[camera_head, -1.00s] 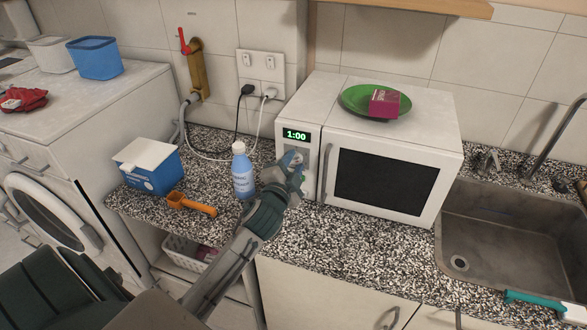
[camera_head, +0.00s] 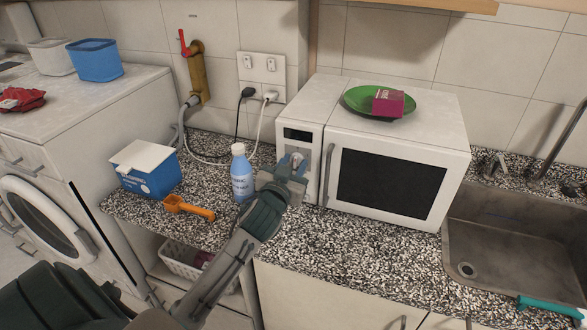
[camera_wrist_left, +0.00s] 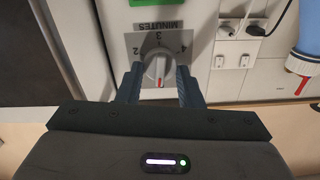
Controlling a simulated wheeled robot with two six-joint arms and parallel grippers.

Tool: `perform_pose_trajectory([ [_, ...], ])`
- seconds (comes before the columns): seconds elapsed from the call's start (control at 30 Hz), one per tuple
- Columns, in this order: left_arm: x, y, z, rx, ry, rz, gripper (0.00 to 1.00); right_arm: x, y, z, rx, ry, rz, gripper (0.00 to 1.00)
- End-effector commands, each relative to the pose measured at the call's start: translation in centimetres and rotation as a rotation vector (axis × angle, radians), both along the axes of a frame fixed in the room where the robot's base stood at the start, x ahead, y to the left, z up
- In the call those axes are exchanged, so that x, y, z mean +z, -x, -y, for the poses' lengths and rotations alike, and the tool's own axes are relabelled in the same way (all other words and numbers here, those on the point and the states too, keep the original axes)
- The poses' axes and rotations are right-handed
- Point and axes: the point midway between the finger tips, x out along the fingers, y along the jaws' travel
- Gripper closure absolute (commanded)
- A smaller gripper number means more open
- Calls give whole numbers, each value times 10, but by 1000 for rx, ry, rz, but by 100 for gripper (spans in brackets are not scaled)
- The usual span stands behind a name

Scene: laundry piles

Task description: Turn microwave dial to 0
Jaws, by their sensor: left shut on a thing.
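The white microwave (camera_head: 400,130) stands on the speckled counter with its door closed. Its display (camera_head: 298,135) at the upper left of the front is dark. In the left wrist view the grey-white dial (camera_wrist_left: 157,66) sits on a grey plate with the numbers 2, 3 and 4 and a MINUTES label (camera_wrist_left: 157,26). My left gripper (camera_head: 296,164) is at the control panel, its fingers on both sides of the dial, shut on it. In the left wrist view the gripper (camera_wrist_left: 160,86) shows both dark fingertips beside the dial. My right gripper is not in view.
A blue-labelled bottle (camera_head: 241,178) stands close left of my left gripper. A blue box (camera_head: 150,177) and an orange scoop (camera_head: 188,207) lie further left. A sink (camera_head: 500,235) is at right.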

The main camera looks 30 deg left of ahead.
Motion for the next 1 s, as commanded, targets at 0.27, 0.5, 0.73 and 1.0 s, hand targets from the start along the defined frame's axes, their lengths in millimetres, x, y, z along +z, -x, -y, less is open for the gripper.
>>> perform_pose_trajectory([
  [0.27,-3,0,-1,2,119,24,90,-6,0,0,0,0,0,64],
  [0.5,-3,0,-1,1,155,31,90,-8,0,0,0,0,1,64],
  [0.73,-3,0,-1,1,158,32,90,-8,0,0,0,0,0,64],
  [1.0,-2,0,-1,0,157,33,47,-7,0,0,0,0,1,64],
])
